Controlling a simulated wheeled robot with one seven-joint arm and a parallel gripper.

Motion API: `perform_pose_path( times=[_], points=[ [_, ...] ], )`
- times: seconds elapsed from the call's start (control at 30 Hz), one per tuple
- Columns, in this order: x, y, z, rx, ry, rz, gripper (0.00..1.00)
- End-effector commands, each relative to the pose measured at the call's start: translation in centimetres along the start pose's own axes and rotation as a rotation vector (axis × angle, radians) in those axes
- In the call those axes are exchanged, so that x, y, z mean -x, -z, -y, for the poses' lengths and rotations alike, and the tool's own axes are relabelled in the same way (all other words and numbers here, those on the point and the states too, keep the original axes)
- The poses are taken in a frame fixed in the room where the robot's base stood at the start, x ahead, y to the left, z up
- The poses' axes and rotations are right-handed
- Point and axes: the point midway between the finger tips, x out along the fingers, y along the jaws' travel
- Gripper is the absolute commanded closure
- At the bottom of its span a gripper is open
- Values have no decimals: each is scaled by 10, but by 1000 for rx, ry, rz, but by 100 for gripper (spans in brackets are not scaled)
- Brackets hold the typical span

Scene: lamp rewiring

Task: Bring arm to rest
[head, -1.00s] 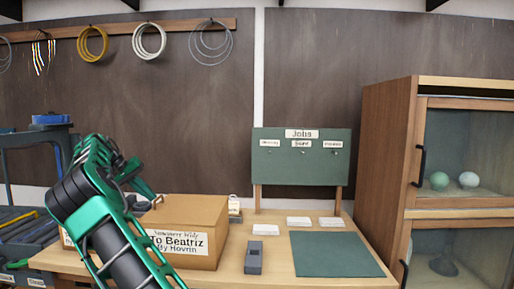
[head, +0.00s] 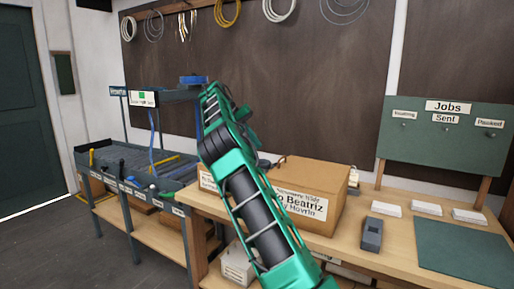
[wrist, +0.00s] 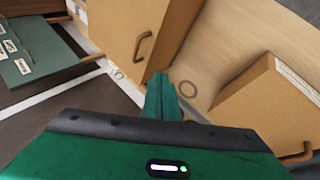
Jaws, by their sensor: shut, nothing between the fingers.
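My arm (head: 255,215) is green and black and rises, bent, in the middle of the head view, in front of the workbench. My gripper is mostly hidden behind the arm in the head view. In the wrist view its green fingers (wrist: 160,97) are together with nothing between them.
The workbench (head: 345,250) holds a cardboard box (head: 318,180) close beside my arm, a grey block (head: 372,234), white cards and a green mat (head: 465,250). A tool cart (head: 130,160) stands left. The green Jobs board (head: 445,135) stands behind. Floor at far left is clear.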

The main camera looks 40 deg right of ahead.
Motion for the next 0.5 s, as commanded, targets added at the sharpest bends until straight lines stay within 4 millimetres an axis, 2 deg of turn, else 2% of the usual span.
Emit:
perform_pose_path(
  times=[0.2,0.5],
  points=[
    [14,-5,10,0,0,0,100],
    [19,-8,12,2,6,0,100]
  ],
)
